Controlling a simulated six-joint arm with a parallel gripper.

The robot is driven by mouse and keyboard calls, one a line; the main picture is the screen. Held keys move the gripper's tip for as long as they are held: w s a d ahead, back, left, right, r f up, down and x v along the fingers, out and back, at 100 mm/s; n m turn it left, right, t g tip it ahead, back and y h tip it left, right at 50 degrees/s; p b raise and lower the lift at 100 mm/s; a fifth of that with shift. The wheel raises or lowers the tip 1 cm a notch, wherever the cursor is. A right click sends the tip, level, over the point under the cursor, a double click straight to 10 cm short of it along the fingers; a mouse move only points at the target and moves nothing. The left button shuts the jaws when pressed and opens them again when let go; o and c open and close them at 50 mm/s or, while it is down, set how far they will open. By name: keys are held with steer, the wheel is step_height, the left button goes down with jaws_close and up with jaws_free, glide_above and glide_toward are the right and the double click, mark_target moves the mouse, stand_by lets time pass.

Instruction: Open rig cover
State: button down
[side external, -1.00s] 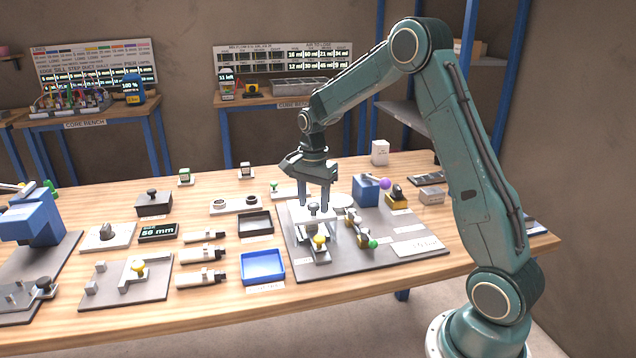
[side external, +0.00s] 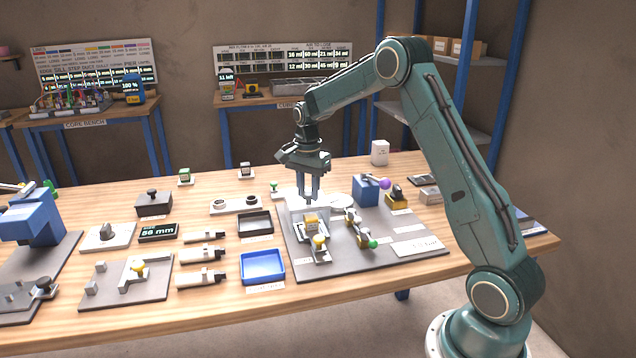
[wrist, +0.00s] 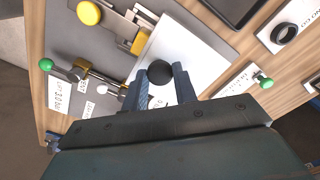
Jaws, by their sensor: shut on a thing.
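The rig cover is a pale panel with a black knob (wrist: 160,72); the panel (wrist: 188,50) fills the middle of the wrist view. My gripper (side external: 309,200) is above the rig on the grey base plate, and its fingers (wrist: 162,75) are shut on the knob, one on each side. In the side view the cover is raised and tilted up at the back of the rig, partly hidden by my fingers. A yellow block (side external: 311,221) shows uncovered in the rig, behind a yellow knob (side external: 319,241). The exact tilt of the cover is hard to tell.
Beside the rig on the base plate (side external: 290,258) are a green-knobbed lever (side external: 373,244) and a blue block (side external: 366,190) with a purple ball (side external: 385,184). A blue tray (side external: 262,267) and a dark tray (side external: 255,223) stand to the left.

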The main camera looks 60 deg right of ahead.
steer(key=shift+w+d+r, duration=0.1)
steer(key=shift+w+d, duration=1.85)
steer(key=shift+w, duration=0.05)
steer(key=c, duration=1.1)
jaws_free()
step_height(320, 180, up, 14)
steer(key=shift+s, duration=0.1)
